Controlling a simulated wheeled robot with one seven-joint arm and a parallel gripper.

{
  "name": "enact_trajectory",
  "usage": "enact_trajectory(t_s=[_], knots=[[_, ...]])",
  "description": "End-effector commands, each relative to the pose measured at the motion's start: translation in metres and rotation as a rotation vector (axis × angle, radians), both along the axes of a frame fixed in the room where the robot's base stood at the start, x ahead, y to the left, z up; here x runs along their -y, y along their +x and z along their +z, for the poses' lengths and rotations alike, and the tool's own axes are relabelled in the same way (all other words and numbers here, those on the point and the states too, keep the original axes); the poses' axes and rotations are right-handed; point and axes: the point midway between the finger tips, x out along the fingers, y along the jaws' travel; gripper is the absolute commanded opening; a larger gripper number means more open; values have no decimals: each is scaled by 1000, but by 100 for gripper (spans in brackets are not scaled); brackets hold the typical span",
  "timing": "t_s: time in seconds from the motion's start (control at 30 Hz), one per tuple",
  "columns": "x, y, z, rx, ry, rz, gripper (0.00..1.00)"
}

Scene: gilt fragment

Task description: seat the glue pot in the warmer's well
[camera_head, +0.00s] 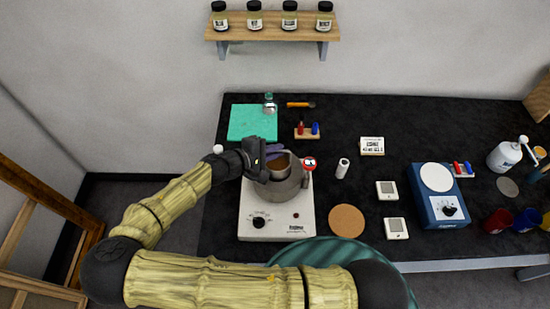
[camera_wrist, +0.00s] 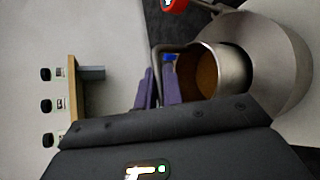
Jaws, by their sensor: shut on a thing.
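The glue pot (camera_head: 284,168) is a small metal pot with brown contents, and it also shows in the wrist view (camera_wrist: 238,65). My gripper (camera_head: 274,152) is shut on the pot's handle, at the pot's far left side; its purple fingers show in the wrist view (camera_wrist: 160,88). The warmer (camera_head: 255,222) is a white box with a knob and a broad grey round well (camera_head: 293,190). The pot is at the well's opening, towards its far side. I cannot tell whether its base is inside or resting on the rim. The well's inside is hidden.
A red-rimmed dial (camera_head: 309,163) stands beside the well. A cork disc (camera_head: 347,220), a white roll (camera_head: 342,168) and a blue device (camera_head: 437,195) lie to the right. A teal mat (camera_head: 252,122) lies behind. A jar shelf (camera_head: 272,27) hangs on the wall.

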Motion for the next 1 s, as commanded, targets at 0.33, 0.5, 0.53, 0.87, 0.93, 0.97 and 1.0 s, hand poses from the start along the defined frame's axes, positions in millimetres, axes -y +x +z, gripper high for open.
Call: enact_trajectory(t_s=[0.33, 0.5, 0.53, 0.87, 0.93, 0.97, 1.0], knots=[[1, 1, -22, 0, -4, -1, 0], [0, 0, -40, 0, -3, 1, 0], [0, 0, -41, 0, -1, 1, 0], [0, 0, -45, 0, -1, -1, 0], [0, 0, -44, 0, 0, 0, 22], [0, 0, -44, 0, 0, 0, 28], [0, 0, -44, 0, 0, 0, 30]])
